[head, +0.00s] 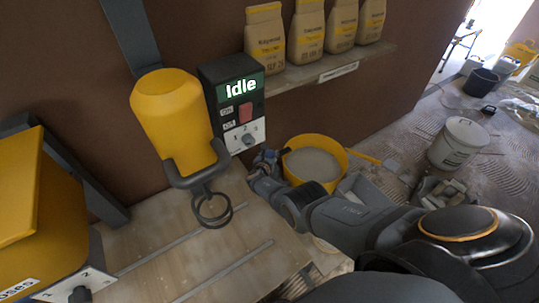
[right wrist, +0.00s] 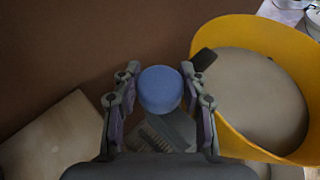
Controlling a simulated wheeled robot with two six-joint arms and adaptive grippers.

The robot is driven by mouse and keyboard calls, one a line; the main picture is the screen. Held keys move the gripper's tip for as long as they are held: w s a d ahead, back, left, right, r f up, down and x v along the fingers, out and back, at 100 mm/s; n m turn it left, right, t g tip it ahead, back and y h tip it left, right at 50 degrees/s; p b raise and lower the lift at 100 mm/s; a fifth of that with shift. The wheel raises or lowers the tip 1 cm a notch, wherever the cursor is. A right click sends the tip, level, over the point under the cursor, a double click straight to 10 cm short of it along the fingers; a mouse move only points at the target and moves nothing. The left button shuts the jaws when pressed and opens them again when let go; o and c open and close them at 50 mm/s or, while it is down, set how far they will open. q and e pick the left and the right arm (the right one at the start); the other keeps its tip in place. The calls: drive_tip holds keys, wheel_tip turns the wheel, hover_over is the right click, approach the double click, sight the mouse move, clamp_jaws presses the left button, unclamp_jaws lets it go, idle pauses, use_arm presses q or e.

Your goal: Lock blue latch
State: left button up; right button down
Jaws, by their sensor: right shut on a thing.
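The blue latch (right wrist: 160,90) shows in the right wrist view as a rounded blue knob on a grey ridged base. My right gripper (right wrist: 160,72) has one finger on each side of the knob and is shut on it. In the head view the right gripper (head: 264,162) is at the right edge of the wooden board, just left of a yellow tub. The fingers largely hide the latch there, with only a small blue patch showing. I cannot tell from this whether the latch is locked. My left gripper is not in view.
The yellow tub (head: 342,160) of grey plaster stands close beside the right gripper. A shelf (head: 330,68) of bags is above; a white bucket (head: 457,143) stands right.

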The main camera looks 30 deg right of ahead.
drive_tip(key=shift+w+r, duration=0.1)
drive_tip(key=shift+r, duration=0.1)
drive_tip(key=c, duration=0.8)
unclamp_jaws()
drive_tip(key=shift+o, duration=0.5)
drive_tip(key=shift+f, duration=0.15)
drive_tip(key=shift+s+a, duration=0.5)
drive_tip(key=shift+s, duration=0.15)
drive_tip(key=v, duration=0.6)
drive_tip(key=shift+r, duration=0.25)
